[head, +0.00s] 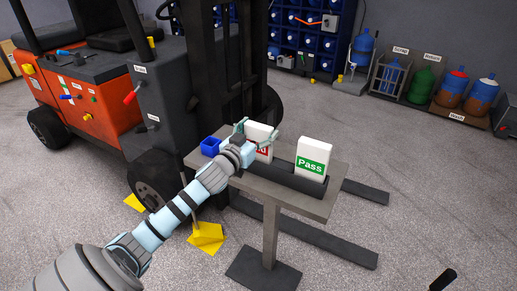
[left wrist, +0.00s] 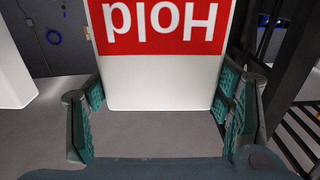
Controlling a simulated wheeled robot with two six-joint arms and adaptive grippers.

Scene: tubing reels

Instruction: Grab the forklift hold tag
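The white hold tag (head: 258,137) with a red Hold band stands upright at the left end of a dark holder (head: 285,179) on a grey stand; my left gripper (head: 242,133) partly hides it. In the left wrist view the hold tag (left wrist: 160,80) appears upside down, between the teal-padded fingers of my left gripper (left wrist: 160,108). The fingers are spread wide, one beside each edge; firm contact cannot be made out. The white pass tag (head: 313,156) with a green band stands to the right in the same holder. My right gripper is not recognisable in either view.
A small blue bin (head: 210,147) sits at the left of the stand's top (head: 316,207). The orange forklift (head: 88,97) stands behind and left, its forks (head: 340,248) low beside the stand. Yellow wedges (head: 206,238) lie on the floor. Labelled bottles and a shelf line the wall.

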